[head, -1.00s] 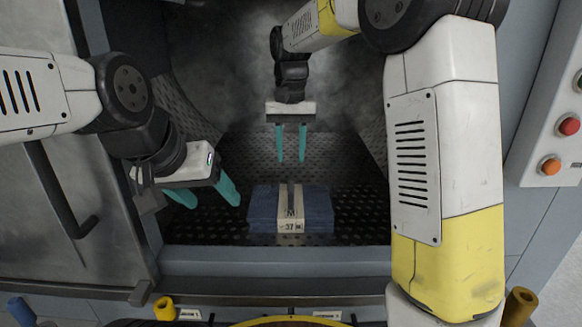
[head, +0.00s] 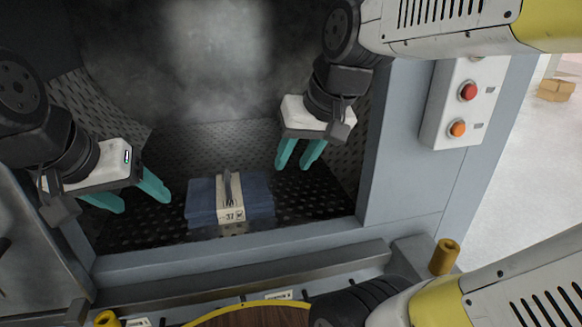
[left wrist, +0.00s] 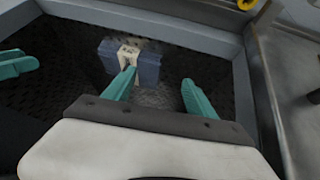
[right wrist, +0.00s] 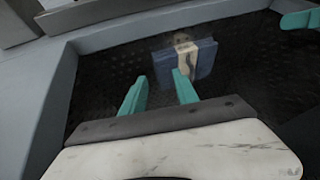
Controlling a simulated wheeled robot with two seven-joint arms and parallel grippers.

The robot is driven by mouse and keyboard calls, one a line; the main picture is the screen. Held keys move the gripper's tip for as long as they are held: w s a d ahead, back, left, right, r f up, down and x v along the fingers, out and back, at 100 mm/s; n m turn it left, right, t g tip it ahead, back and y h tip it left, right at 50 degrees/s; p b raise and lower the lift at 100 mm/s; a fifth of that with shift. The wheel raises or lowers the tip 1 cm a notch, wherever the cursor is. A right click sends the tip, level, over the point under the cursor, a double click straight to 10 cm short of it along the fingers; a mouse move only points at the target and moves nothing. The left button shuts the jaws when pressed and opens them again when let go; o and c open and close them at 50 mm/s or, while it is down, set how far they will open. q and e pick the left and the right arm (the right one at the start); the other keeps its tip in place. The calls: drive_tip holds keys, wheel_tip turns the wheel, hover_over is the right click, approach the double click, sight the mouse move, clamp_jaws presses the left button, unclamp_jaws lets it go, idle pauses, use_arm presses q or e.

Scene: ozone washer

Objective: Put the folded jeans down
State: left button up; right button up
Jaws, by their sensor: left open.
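The folded jeans (head: 257,194), a blue stack with a pale band and a label reading 37, lie on the dark perforated floor of the washer chamber. They also show in the left wrist view (left wrist: 148,68) and the right wrist view (right wrist: 205,58). My left gripper (head: 133,193) is open and empty, to the left of the jeans and apart from them. My right gripper (head: 299,155) is open and empty, to the right of the jeans and a little above them. Neither gripper touches the jeans.
The chamber's front sill (head: 240,243) runs in front of the jeans. A control box (head: 462,105) with a red and an orange button is on the frame at right. A round wooden top with a yellow rim (head: 250,314) is at the bottom. Perforated floor is free around the jeans.

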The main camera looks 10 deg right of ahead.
drive_tip(key=shift+s+d+f+t, duration=0.25)
drive_tip(key=shift+s+f, duration=0.25)
drive_tip(key=shift+s, duration=0.35)
drive_tip(key=shift+s+d+f+t, duration=0.25)
drive_tip(key=shift+s+f, duration=0.2)
drive_tip(key=shift+s, duration=0.35)
